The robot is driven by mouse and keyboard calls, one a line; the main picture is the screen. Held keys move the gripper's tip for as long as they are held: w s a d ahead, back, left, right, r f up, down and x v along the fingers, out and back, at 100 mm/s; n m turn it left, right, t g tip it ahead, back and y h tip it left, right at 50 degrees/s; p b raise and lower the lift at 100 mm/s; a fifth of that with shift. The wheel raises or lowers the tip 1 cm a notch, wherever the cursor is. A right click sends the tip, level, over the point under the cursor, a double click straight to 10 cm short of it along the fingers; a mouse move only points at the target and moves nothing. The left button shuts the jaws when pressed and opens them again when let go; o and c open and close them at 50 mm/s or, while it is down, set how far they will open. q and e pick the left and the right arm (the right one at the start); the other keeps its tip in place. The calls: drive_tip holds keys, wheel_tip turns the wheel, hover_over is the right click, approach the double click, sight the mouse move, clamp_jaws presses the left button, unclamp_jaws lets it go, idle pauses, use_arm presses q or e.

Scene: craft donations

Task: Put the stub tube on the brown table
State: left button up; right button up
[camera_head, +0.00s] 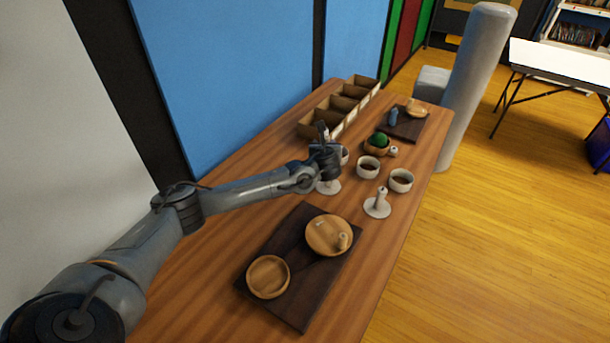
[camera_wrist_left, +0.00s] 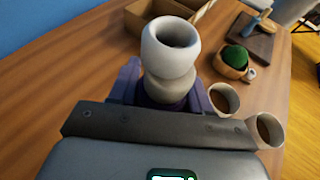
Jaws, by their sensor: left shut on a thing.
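My left gripper (camera_head: 326,158) is over the middle of the brown table (camera_head: 195,285). In the left wrist view the gripper (camera_wrist_left: 163,96) is shut on a short, pale grey-white tube, which looks like the stub tube (camera_wrist_left: 168,62). It has a thick rounded rim, an open hollow top and a narrowed waist. It is roughly upright between the fingers, and its lower end is hidden. In the head view the gripper mostly hides it, so I cannot tell its height above the table. My right gripper is not in view.
A white round stand (camera_head: 328,187) is below the gripper and another with a peg (camera_head: 377,207) is nearby. Two white cups (camera_head: 368,167) (camera_head: 401,180) and a bowl with a green ball (camera_head: 378,143) stand right. A dark board (camera_head: 312,296) carries wooden plates. A divided wooden box (camera_head: 312,122) lies behind.

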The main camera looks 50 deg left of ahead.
use_arm(q)
drive_tip(key=shift+n+g+y, duration=0.3)
drive_tip(key=shift+n+g, duration=0.1)
drive_tip(key=s+a+f+b, duration=0.1)
drive_tip(key=a+f, duration=0.2)
drive_tip(key=a, duration=0.2)
drive_tip(key=s+a+f+b, duration=0.2)
drive_tip(key=a+f, duration=0.1)
drive_tip(key=a, duration=0.3)
drive_tip(key=s+a+f+b, duration=0.1)
drive_tip(key=a+f+b, duration=0.1)
drive_tip(key=a, duration=0.3)
drive_tip(key=shift+s+a+f, duration=0.3)
drive_tip(key=shift+a+f, duration=0.05)
drive_tip(key=shift+f, duration=0.3)
drive_tip(key=shift+f+b, duration=0.95)
drive_tip(key=shift+f, duration=1.05)
drive_tip(key=o, duration=1)
drive_tip(key=shift+f, duration=0.1)
